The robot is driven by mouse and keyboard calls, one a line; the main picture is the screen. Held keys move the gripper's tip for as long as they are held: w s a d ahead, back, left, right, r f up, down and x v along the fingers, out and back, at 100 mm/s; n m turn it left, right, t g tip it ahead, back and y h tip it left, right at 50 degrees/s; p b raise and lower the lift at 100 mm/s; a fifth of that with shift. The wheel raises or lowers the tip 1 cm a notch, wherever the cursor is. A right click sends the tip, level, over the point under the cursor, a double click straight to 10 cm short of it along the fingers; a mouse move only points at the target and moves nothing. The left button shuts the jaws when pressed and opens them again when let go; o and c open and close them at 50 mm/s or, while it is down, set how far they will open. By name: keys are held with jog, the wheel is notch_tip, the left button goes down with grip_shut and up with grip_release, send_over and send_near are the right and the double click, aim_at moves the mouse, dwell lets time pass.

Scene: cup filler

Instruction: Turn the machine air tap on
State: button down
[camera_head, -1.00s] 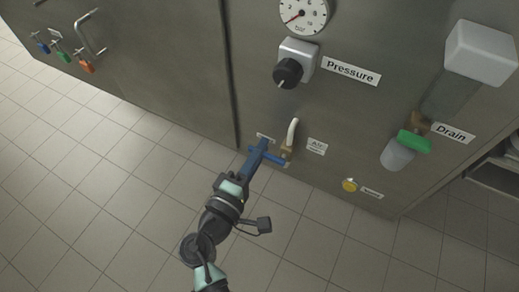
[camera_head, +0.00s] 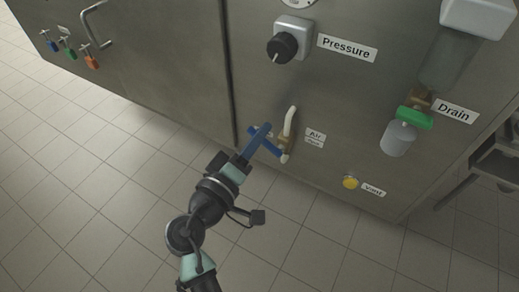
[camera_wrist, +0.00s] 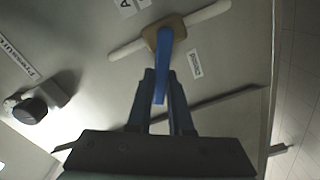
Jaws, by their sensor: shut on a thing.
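The air tap has a brass body (camera_head: 288,143) on a white pipe (camera_head: 290,121), low on the grey machine front, left of the "Air" label (camera_head: 315,137). Its blue lever (camera_head: 273,149) points up and left from the body, across the pipe. My gripper (camera_head: 262,131) is shut on the lever, its blue fingers one on each side. In the wrist view, the bright blue lever (camera_wrist: 163,60) runs from the brass body (camera_wrist: 157,33) to between the darker fingers (camera_wrist: 162,78). The fingers hide part of the lever in the head view.
The black pressure knob (camera_head: 282,47) is above the tap. The green drain handle (camera_head: 415,118) and its clear bowl (camera_head: 398,140) stick out at right. A yellow vent button (camera_head: 350,182) is low at right. The tiled floor (camera_head: 90,190) is clear at left.

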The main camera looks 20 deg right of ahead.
jog(key=m+b, duration=0.1)
jog(key=m, duration=0.1)
jog(key=s+r+m+b, duration=0.1)
jog(key=m, duration=0.1)
jog(key=d+m+b, duration=0.1)
jog(key=b, duration=0.1)
jog(key=shift+s+r+m, duration=0.15)
jog(key=shift+m, duration=0.25)
jog(key=m+b, duration=0.1)
jog(key=m, duration=0.1)
jog(key=s+d+m+b, duration=0.1)
jog(key=m+b, duration=0.1)
jog(key=s+r+m+b, duration=0.1)
jog(key=m+b, duration=0.1)
jog(key=shift+d, duration=0.35)
jog(key=shift+s+m+b, duration=0.1)
jog(key=shift+m+b, duration=0.2)
jog(key=c, duration=0.8)
grip_release()
jog(key=shift+r, duration=0.1)
jog(key=shift+a, duration=0.1)
jog(key=p+v, duration=0.3)
jog(key=v, duration=0.9)
jog(key=shift+s+a+p, duration=0.25)
jog(key=shift+s+p, duration=0.05)
jog(key=shift+s, duration=0.05)
